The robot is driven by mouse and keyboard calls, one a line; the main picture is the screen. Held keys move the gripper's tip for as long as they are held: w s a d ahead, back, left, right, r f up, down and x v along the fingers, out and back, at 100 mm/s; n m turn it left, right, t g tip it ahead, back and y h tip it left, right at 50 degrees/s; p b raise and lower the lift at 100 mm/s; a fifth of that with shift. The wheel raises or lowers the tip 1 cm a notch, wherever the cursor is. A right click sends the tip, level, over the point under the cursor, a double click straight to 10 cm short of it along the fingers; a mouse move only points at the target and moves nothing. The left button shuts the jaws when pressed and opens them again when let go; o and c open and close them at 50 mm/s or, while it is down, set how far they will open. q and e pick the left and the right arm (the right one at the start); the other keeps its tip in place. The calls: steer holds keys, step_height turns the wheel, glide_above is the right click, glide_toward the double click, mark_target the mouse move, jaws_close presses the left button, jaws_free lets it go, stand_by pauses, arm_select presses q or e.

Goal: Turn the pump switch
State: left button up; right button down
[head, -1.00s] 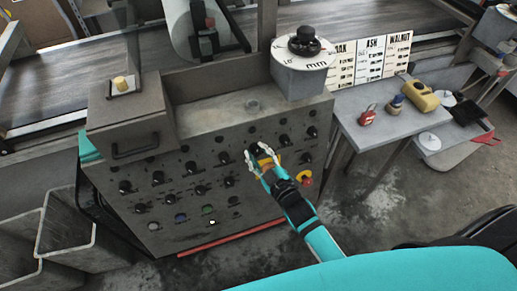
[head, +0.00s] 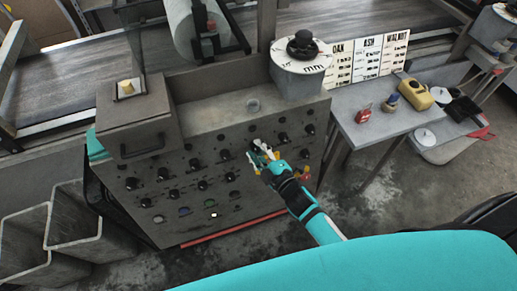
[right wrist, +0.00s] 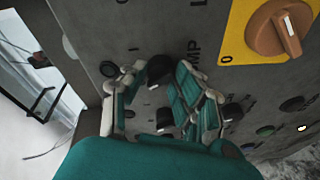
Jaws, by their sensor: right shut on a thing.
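The pump switch (right wrist: 160,70) is a small black knob on the grey control panel (head: 190,226), beside lettering that ends in "MP" and "O" and "I" marks. My right gripper (head: 263,147) reaches the panel's upper right part. In the right wrist view its fingers (right wrist: 153,76) stand on both sides of the knob, shut on it. The fingers partly hide the knob in the head view. My left gripper is not in view.
A dial marked "mm" (head: 301,51) stands above. A side table (head: 372,122) with a red padlock (head: 363,113) is at the right.

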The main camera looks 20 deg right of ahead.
stand_by(0.4)
steer(key=c, duration=1)
jaws_free()
steer(key=shift+s, duration=0.15)
steer(key=v, duration=1.1)
steer(key=shift+s, duration=0.35)
steer(key=shift+d, duration=0.15)
